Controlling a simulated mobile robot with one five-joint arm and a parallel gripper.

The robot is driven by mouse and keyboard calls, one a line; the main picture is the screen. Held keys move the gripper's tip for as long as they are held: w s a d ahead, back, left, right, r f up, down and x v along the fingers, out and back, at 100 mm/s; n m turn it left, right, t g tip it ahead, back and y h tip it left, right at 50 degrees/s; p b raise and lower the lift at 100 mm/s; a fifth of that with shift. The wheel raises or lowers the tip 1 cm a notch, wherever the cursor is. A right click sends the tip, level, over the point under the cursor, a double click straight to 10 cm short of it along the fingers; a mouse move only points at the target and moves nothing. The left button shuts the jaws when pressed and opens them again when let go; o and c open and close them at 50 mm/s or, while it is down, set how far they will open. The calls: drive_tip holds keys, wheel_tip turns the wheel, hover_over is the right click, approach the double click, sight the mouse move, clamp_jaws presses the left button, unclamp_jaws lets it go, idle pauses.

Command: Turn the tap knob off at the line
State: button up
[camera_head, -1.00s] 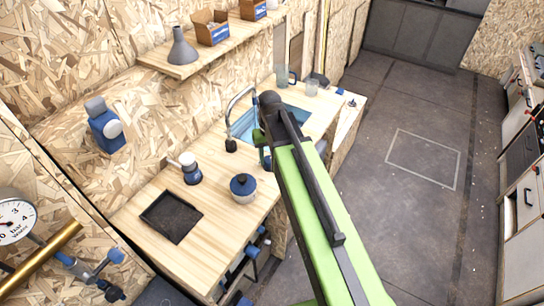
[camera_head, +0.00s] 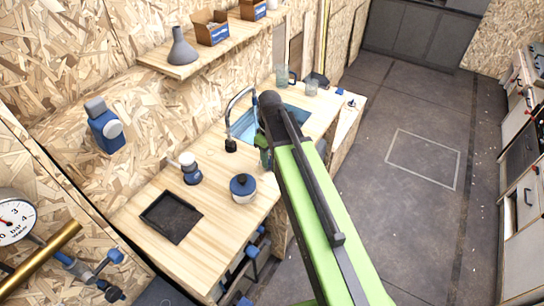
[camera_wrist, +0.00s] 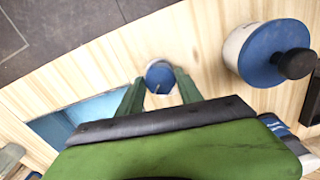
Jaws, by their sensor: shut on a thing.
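The tap knob (camera_wrist: 160,72) is a small round blue cap with a pale base and a small line mark near its lower edge, in the upper middle of the wrist view. My gripper (camera_wrist: 157,84) has its two green fingers on either side of it, shut on it. In the head view my arm hides the knob and most of the gripper. I cannot tell whether water runs.
A white pot with a blue lid (camera_wrist: 272,52) stands close to the right of the gripper. A blue-and-white item (camera_head: 189,168) and a dark square tray (camera_head: 170,217) share the wooden counter. Clear glasses (camera_head: 311,88) stand beyond the sink. The floor at right is clear.

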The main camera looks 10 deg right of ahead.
sight(270, 159)
idle(0.4)
drive_tip(key=o, duration=1.4)
drive_tip(key=shift+c, duration=0.2)
drive_tip(key=shift+r, duration=0.15)
wheel_tip(270, 159, up, 17)
drive_tip(key=p, duration=1.7)
